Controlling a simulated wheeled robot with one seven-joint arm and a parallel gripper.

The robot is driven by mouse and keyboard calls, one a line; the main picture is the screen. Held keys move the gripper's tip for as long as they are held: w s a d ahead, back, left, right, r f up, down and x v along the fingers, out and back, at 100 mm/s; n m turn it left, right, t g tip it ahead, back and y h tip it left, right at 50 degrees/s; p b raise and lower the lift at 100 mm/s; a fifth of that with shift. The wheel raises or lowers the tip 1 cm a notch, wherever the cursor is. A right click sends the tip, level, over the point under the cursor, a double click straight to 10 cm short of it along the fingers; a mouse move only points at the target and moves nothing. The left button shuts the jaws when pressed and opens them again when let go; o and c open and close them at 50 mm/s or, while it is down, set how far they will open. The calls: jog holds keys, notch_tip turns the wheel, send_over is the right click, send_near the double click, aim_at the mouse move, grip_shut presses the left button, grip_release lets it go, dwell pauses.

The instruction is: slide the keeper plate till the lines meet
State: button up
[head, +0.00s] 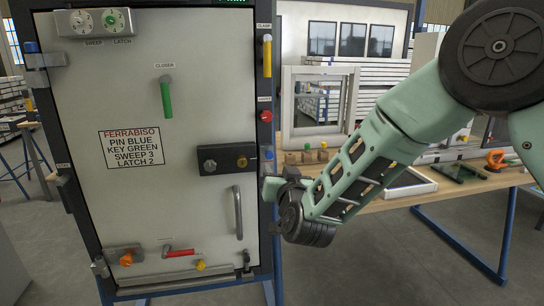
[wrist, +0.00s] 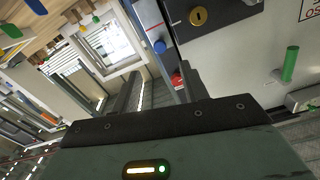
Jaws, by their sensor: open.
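The right edge of the frame carries a red knob (head: 266,116) and a blue knob (head: 268,155); my gripper (head: 272,188) is just below the blue knob and covers that stretch of the edge.
The door bears a black lock block (head: 226,159), a grey pull handle (head: 238,213), a green lever (head: 167,98), a red lever (head: 180,252) and two dials (head: 95,20). A workbench (head: 420,190) with window frames stands behind, to the right.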

aim_at(270, 155)
jog(key=p+x, duration=0.1)
jog(key=x, duration=0.8)
jog(key=shift+w+a, duration=0.1)
jog(key=shift+w, duration=0.15)
grip_shut()
jog(key=shift+r, duration=0.1)
